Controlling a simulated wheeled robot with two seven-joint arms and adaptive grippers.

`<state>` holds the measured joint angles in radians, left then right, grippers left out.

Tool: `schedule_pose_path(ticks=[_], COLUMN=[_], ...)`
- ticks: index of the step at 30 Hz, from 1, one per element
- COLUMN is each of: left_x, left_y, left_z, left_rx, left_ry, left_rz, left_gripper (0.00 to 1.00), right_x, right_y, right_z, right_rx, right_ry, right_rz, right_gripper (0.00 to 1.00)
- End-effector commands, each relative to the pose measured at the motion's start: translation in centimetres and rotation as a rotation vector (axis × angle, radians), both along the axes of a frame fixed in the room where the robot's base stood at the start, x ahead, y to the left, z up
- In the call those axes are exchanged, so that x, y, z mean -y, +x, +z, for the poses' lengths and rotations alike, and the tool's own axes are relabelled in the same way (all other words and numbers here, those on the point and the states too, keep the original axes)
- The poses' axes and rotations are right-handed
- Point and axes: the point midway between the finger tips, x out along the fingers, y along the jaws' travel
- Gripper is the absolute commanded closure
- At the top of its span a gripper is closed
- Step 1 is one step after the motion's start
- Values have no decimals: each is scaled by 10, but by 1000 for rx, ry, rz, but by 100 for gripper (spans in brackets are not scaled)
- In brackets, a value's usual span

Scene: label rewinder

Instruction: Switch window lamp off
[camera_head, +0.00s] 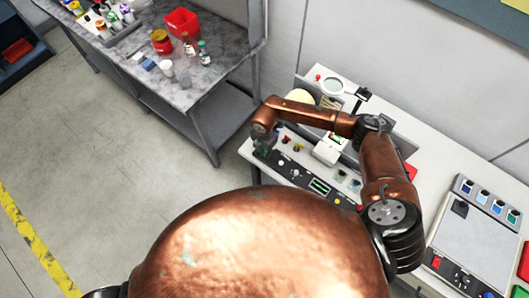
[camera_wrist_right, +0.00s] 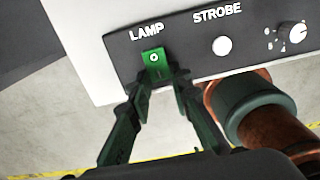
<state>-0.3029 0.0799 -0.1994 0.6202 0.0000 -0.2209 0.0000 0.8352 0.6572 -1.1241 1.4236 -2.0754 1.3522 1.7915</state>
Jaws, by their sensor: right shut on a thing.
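The lamp switch (camera_wrist_right: 154,62) is a small green rocker on a dark panel under the word LAMP in the right wrist view. A white ring mark is on its upper part and a line on its lower part. My right gripper (camera_wrist_right: 158,84) has its two dark fingertips at the sides of the switch's lower part, shut on it. In the head view my right gripper (camera_head: 265,150) is at the left end of the rewinder's control panel (camera_head: 299,176) and hides the switch there. My left gripper is not in view.
The white STROBE button (camera_wrist_right: 222,46) and a white knob (camera_wrist_right: 296,35) sit right of the switch. In the head view a grey bench (camera_head: 215,75) with bottles and a red bin (camera_head: 182,22) stands left. Open floor lies left.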

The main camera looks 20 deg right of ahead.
Motion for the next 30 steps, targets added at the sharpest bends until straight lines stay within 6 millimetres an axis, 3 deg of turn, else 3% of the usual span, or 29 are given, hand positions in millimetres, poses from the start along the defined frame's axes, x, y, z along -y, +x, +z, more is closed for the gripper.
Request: schedule_pose_path(ticks=[4,10,19,30], left_x=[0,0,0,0], left_y=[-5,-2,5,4], left_z=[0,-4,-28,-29], left_rx=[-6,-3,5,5], left_ry=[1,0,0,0], left_rz=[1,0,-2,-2], left_gripper=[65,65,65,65], right_x=[-1,0,4,5], right_y=[1,1,5,6], right_z=[2,1,1,6], right_rx=[1,-13,-134,-159], right_ry=[2,17,172,210], right_rz=[0,-2,-3,0], right_gripper=[100,100,100,100])
